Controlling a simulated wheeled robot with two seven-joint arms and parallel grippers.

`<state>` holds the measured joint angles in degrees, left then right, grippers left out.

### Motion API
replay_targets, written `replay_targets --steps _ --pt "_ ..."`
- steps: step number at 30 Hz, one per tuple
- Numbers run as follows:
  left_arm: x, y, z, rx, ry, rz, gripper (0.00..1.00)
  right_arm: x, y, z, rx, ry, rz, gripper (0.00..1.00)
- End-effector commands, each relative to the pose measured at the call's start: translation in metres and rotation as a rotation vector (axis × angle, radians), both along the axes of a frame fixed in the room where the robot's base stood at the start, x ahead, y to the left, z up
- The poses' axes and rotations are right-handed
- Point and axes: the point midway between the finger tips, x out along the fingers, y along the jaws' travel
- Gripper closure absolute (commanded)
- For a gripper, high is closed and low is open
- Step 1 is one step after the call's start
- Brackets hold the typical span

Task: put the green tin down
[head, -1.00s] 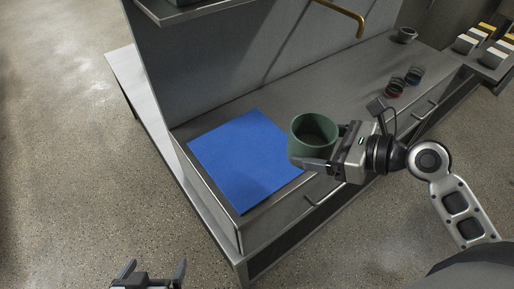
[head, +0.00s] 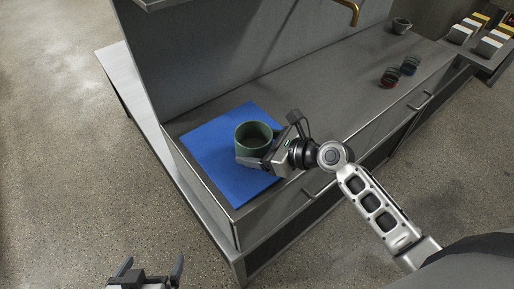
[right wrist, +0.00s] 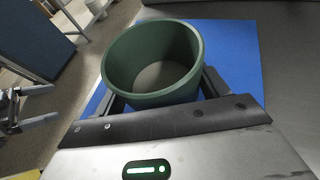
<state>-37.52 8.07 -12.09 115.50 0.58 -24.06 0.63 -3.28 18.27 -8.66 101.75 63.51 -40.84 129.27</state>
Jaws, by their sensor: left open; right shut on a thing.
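The green tin (head: 254,138) is an open, round, empty-looking cup over the blue sheet (head: 215,143) on the metal counter. My right gripper (head: 262,160) is shut on the tin, with its fingers around the lower sides. The tin is upright; I cannot tell whether its base touches the sheet. In the right wrist view the tin (right wrist: 153,62) sits between the fingers, with the blue sheet (right wrist: 232,50) behind it. My left gripper (head: 147,272) is open and empty, low over the floor, away from the counter.
A red-banded glass (head: 390,78) and a dark blue-green one (head: 410,65) stand farther right on the metal counter (head: 325,85). A small grey bowl (head: 401,25) and a brass tap (head: 350,10) are at the back. The sheet's left part is clear.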

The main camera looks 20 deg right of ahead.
Motion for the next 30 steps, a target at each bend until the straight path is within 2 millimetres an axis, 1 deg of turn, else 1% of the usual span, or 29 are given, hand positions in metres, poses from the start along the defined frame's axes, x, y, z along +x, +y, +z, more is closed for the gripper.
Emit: replay_targets --steps 1,7,11,12,13,14,21,24,27,30 --pt "-0.001 0.0 -0.001 -0.001 0.0 -0.002 0.05 0.0 0.0 -0.003 0.001 -0.002 -0.001 0.51" --pt "-0.002 -0.001 0.001 0.0 0.0 -0.004 0.05 0.0 0.0 -0.002 0.0 -0.002 -0.001 0.51" --pt "-0.003 -0.001 0.0 -0.001 0.001 -0.004 0.05 0.0 0.0 -0.006 0.001 0.0 -0.001 0.51" --pt "-0.003 -0.001 0.001 0.0 0.002 -0.004 0.05 0.0 -0.001 -0.006 0.0 -0.001 -0.001 0.18" --pt "-0.003 -0.001 0.001 0.0 0.002 -0.004 0.05 0.0 -0.001 -0.006 0.0 -0.001 -0.001 0.1" --pt "-0.003 -0.001 0.001 0.0 0.002 -0.004 0.05 0.0 0.0 -0.005 0.0 -0.001 -0.001 0.05" --pt "-0.003 -0.001 0.001 0.0 0.002 -0.004 0.05 0.0 -0.001 -0.005 0.001 -0.001 0.0 0.05" --pt "-0.003 -0.001 0.002 0.001 0.003 -0.005 0.05 0.0 0.0 -0.001 0.0 -0.003 0.0 0.05" --pt "-0.003 0.0 0.002 0.002 0.004 -0.004 0.05 -0.008 -0.008 0.001 -0.001 0.0 -0.002 0.05" --pt "-0.003 0.0 0.002 0.003 0.004 -0.005 0.05 -0.022 -0.02 0.009 -0.003 0.0 0.0 0.05"
